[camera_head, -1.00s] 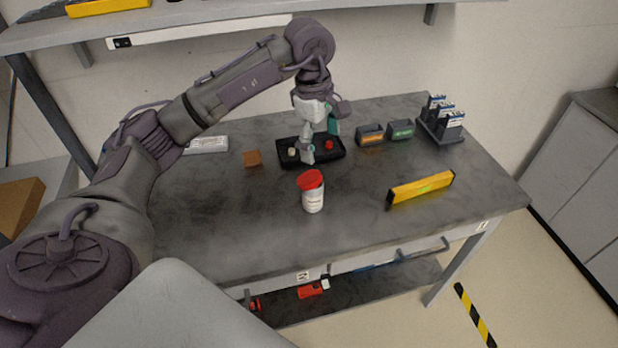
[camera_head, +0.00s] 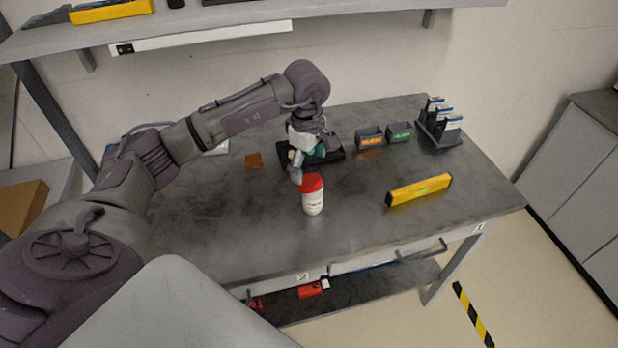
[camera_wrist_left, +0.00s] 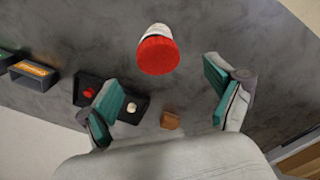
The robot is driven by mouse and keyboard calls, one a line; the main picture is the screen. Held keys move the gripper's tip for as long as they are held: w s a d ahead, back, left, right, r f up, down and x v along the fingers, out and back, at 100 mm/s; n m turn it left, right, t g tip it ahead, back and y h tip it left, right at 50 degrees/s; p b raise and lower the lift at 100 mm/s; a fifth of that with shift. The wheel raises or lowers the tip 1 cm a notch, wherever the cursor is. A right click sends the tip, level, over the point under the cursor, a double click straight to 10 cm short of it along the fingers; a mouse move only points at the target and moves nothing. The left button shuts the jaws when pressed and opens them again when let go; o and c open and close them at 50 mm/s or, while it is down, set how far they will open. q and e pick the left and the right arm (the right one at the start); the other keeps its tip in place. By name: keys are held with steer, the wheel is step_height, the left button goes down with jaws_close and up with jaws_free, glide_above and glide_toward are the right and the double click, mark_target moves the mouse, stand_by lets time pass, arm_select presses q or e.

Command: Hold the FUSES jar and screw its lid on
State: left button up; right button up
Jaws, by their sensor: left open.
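The white jar (camera_head: 313,204) stands upright on the grey bench, with a label too small to read. Its red lid (camera_head: 312,182) sits on top; I cannot tell whether it is threaded on. In the left wrist view the red lid (camera_wrist_left: 158,55) faces the camera with the white jar (camera_wrist_left: 155,29) behind it. My left gripper (camera_head: 307,163) is open and empty, just behind the jar and close to the lid. In the left wrist view its fingers (camera_wrist_left: 162,88) are spread wide, with the lid beyond them and apart from both. My right gripper is not in view.
A black tray (camera_head: 335,155) behind the gripper holds a small red piece (camera_wrist_left: 89,92) and a whitish piece (camera_wrist_left: 133,107). A brown block (camera_head: 254,160), two labelled bins (camera_head: 370,138), a rack (camera_head: 440,125) and a yellow level (camera_head: 419,190) stand around. The front left bench is clear.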

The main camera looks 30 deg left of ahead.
mark_target(309, 180)
arm_select(q)
steer(key=shift+f, duration=0.45)
steer(key=shift+f+p, duration=0.2)
steer(key=shift+p, duration=0.15)
steer(key=f+p, duration=0.2)
steer(key=f, duration=0.1)
steer(key=shift+w+a+f, duration=0.15)
steer(key=shift+w+f, duration=0.05)
steer(key=shift+f, duration=0.7)
steer(key=c, duration=0.9)
steer(key=shift+w, duration=0.1)
